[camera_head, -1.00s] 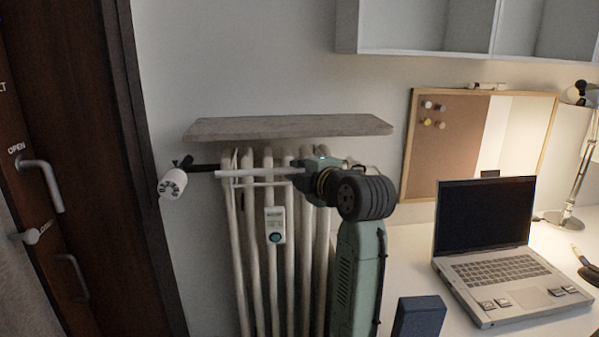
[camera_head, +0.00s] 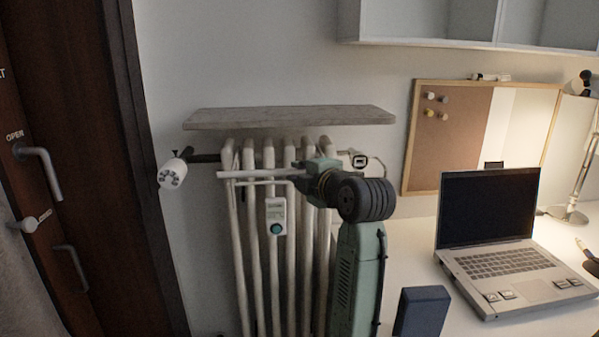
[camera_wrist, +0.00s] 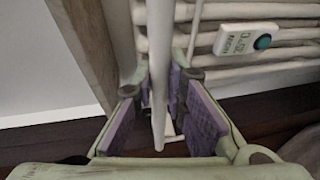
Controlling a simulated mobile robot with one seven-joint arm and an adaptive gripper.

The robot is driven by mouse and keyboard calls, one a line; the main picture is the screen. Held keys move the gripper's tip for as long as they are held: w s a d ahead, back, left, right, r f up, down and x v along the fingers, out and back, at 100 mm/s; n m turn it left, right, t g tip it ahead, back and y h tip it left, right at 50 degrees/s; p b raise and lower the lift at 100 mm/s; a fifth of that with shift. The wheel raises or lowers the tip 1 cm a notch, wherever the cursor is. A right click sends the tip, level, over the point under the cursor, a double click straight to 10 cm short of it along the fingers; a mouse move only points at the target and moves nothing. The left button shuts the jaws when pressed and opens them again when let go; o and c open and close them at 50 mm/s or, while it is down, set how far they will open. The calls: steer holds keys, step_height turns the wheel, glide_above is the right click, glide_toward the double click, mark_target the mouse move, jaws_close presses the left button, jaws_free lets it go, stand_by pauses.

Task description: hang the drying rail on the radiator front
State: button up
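The drying rail (camera_head: 245,175) is a thin white bar with a second, shorter arm bent below it. It lies level across the upper front of the white column radiator (camera_head: 273,270); I cannot tell whether it rests on it. My gripper (camera_head: 297,172) is at the rail's right end, in front of the radiator's right columns. In the wrist view, the rail (camera_wrist: 160,110) passes between the purple finger pads of my gripper (camera_wrist: 161,88), with gaps on both sides. The pads stand apart, so the gripper looks open around the rail. The rail's far contacts are hidden.
A shelf board (camera_head: 290,118) sits just above the radiator. A white valve knob (camera_head: 172,173) is at its left, and a meter (camera_head: 276,216) is on its front. The desk at right holds a laptop (camera_head: 510,260) and a dark blue block (camera_head: 421,312).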

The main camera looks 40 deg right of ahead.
steer(key=o, duration=0.5)
steer(key=v, duration=1.2)
